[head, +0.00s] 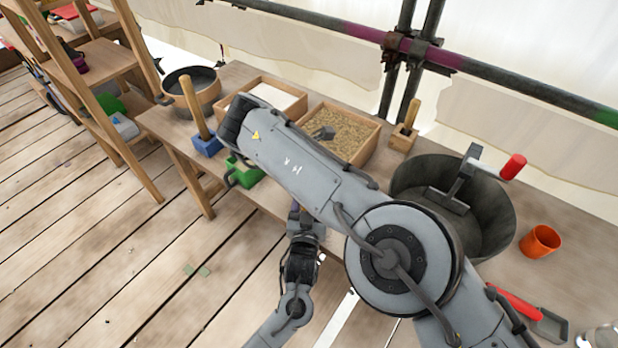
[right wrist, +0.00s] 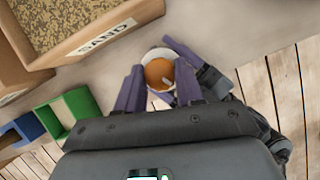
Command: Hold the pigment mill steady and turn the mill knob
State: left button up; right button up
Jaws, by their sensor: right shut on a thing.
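The pigment mill (right wrist: 158,73) shows in the right wrist view as a round orange-brown top with a pale rim, near the table's front edge. I cannot tell the knob apart from the body. My right gripper (right wrist: 158,88) has its purple fingers on either side of the top, closed on it from above. My left gripper (head: 296,208) comes in low at the table edge; one purple finger lies beside the mill in the right wrist view (right wrist: 181,50). Its grip is not clear. In the head view my right arm hides the mill and the right gripper.
A sand box (head: 345,138) and a box of white material (head: 268,95) stand behind. A green holder (head: 247,176) and a blue block (head: 207,146) with a wooden handle are left. A black tub (head: 490,210) with a red-handled tool and an orange cup (head: 540,241) are right.

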jog(key=shift+f, duration=0.15)
jog(key=o, duration=1)
jog(key=shift+o, duration=0.2)
jog(key=shift+n, duration=0.3)
